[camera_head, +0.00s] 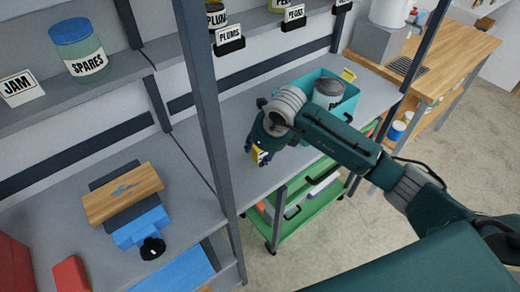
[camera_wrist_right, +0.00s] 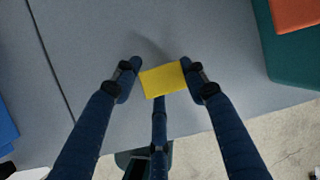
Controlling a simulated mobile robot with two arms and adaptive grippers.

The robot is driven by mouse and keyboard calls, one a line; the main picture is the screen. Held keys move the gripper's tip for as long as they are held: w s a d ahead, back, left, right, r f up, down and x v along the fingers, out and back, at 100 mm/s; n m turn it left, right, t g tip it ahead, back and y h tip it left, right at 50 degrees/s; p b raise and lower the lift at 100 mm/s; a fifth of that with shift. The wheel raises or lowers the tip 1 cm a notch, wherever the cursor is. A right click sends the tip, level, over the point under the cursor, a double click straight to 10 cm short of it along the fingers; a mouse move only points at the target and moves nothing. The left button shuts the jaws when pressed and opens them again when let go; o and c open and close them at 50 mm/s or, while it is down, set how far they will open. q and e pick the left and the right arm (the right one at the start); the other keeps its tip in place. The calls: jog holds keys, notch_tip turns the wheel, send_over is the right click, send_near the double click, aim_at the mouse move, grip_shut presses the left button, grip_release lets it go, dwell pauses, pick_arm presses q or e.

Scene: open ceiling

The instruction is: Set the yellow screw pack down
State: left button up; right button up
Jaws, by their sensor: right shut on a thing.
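The yellow screw pack (camera_wrist_right: 163,81) is a small yellow block between the fingertips of my right gripper (camera_wrist_right: 161,80) in the wrist view. The fingers are shut on its two sides. In the head view my right gripper (camera_head: 262,146) is over the grey shelf surface (camera_head: 236,128), and a bit of the yellow pack (camera_head: 257,156) shows by the fingers. A shadow lies on the grey surface beyond the pack; I cannot tell whether the pack touches it. My left gripper is not in view.
A teal bin (camera_head: 350,102) holding a grey can stands right of my gripper. A wood block (camera_head: 123,194) and a blue vise (camera_head: 142,228) are at the left, past an upright post (camera_head: 207,110). The surface's front edge is close. A green cart (camera_head: 300,218) stands below.

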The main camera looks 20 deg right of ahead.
jog(key=shift+f, duration=0.2)
jog(key=o, duration=1)
jog(key=shift+o, duration=1.1)
jog(key=shift+r, duration=0.3)
jog(key=shift+s+r, duration=0.1)
jog(key=shift+r, duration=0.2)
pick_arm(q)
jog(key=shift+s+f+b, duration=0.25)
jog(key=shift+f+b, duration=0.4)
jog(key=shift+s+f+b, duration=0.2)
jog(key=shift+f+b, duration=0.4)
pick_arm(e)
jog(key=v, duration=1.1)
jog(key=shift+s, duration=0.15)
